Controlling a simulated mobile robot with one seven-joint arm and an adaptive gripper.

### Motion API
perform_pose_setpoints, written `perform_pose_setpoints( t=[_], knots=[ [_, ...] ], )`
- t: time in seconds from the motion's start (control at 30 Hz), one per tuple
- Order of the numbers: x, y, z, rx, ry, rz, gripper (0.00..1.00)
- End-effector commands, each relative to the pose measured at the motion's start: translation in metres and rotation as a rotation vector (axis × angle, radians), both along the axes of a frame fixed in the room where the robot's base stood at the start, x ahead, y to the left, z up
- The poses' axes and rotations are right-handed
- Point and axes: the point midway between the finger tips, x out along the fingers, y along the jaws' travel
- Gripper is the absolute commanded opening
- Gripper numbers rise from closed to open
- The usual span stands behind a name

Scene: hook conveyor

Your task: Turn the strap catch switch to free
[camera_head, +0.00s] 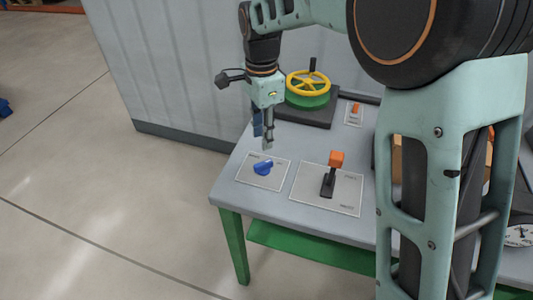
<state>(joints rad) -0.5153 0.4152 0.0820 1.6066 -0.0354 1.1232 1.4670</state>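A blue turn knob (264,168) sits on a pale label plate (247,179) at the table's front left corner; it looks like the turning switch, but the lettering is too small to read. The knob's narrow end points to the upper right. My gripper (264,142) points down just above and behind the knob, with a small apparent gap to it. The gripper is seen side on and small, so I cannot tell whether its fingers are open or shut. Nothing held shows between them.
An orange-topped lever (335,160) stands on a larger plate right of the knob. Behind are a yellow handwheel (308,82) and a small orange switch (355,108). The grey table (305,213) has green legs. My arm hides its right part.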

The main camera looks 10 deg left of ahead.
Motion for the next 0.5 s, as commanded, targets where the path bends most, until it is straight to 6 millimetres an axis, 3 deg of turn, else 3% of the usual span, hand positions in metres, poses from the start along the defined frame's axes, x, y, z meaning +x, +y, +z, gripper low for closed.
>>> perform_pose_setpoints(
  t=[0.3,0.5],
  knots=[
    [0.0,-0.001,-0.06,-0.002,0.002,-0.003,0.29],
    [0.0,-0.002,-0.087,-0.001,0.0,-0.003,0.29]
  ],
)
